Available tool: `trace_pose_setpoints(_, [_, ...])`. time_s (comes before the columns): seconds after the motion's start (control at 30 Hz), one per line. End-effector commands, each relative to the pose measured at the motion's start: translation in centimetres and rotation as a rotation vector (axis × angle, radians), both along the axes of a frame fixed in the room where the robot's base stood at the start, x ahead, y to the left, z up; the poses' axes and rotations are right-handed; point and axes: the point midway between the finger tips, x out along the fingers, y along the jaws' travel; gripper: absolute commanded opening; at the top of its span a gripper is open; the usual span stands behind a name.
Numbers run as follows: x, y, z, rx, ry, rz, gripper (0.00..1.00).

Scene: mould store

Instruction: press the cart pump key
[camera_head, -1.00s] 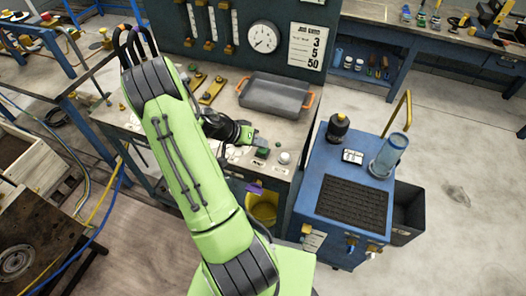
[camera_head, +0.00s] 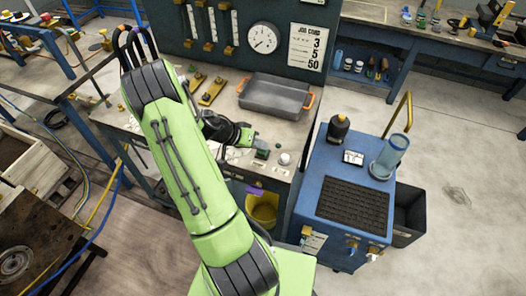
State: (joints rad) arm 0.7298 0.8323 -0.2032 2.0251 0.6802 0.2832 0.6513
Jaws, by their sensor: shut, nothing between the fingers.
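The blue cart (camera_head: 308,190) stands to the right of the workbench. On its top are a small white-faced unit (camera_head: 353,158), a dark bottle (camera_head: 338,127), a clear cylinder (camera_head: 390,155) and a black ribbed mat (camera_head: 352,202). Small fittings show on its front. I cannot tell which part is the pump key. My gripper (camera_head: 250,138) is shut and empty over the workbench, left of the cart and apart from it. A small dark block with a green top (camera_head: 262,154) and a white knob (camera_head: 285,159) are on the bench just beyond the fingertips.
A grey tray with orange handles (camera_head: 274,97) lies on the workbench (camera_head: 228,88). A dial (camera_head: 263,37) and a job card (camera_head: 307,46) are on the panel behind. A yellow bucket (camera_head: 263,208) is below the bench. A yellow rail (camera_head: 400,112) rises from the cart. Floor is clear at right.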

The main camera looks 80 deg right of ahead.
Motion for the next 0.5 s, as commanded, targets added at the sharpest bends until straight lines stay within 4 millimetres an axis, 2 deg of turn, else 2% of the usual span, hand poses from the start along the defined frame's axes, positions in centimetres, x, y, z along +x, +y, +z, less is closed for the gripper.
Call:
trace_pose_setpoints(0.27, [0.0, 0.0, 0.0, 0.001, 0.000, -0.001, 0.00])
trace_pose_setpoints(0.5, [0.0, 0.0, 1.6, 0.000, -0.001, 0.001, 0.00])
